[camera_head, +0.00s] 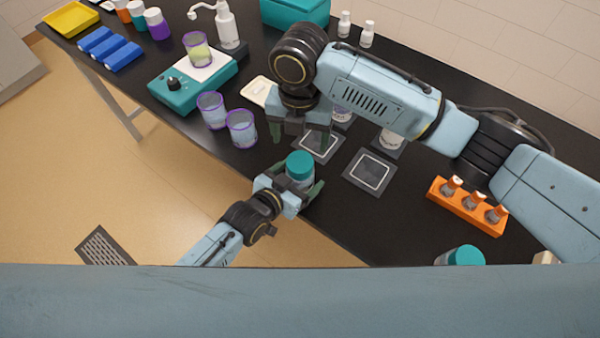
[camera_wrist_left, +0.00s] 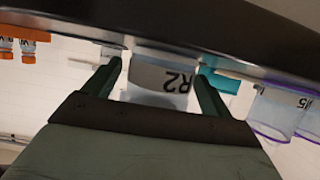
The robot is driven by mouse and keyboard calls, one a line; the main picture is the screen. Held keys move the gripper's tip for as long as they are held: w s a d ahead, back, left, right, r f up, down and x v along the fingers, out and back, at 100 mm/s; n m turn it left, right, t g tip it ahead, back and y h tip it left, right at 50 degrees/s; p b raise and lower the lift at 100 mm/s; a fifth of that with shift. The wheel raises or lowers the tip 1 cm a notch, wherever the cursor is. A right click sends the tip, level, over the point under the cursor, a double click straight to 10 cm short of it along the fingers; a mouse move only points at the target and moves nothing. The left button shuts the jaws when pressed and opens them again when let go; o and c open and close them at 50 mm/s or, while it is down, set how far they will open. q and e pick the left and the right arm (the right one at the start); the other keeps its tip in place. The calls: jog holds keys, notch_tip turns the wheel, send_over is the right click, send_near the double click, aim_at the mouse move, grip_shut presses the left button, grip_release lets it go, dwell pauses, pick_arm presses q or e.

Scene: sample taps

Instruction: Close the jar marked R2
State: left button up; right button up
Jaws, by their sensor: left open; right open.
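The jar marked R2 (camera_wrist_left: 160,78) stands at the table's front edge, its label upside down in the left wrist view. In the head view a teal lid (camera_head: 300,164) sits on top of the jar; how tightly it sits I cannot tell. My left gripper (camera_head: 303,190) is open, with its fingers on either side of the jar; contact is not clear. The fingers also show in the left wrist view (camera_wrist_left: 158,85). My right gripper (camera_head: 303,130) is open and empty, pointing down behind the jar, above a square mat (camera_head: 321,155).
Another mat (camera_head: 370,173) lies to the right. An orange rack (camera_head: 467,207) holds small bottles. Another teal-lidded jar (camera_head: 462,256) is at the front right. Purple-rimmed beakers (camera_head: 242,128) and a teal stirrer (camera_head: 180,93) stand left. A white jar (camera_head: 390,141) stands behind the right mat.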

aim_at(300, 161)
pick_arm(q)
jog(key=c, duration=1.8)
grip_shut()
pick_arm(e)
jog(key=shift+m, duration=2.3)
jog(key=shift+f, duration=0.15)
jog(key=shift+f, duration=3.9)
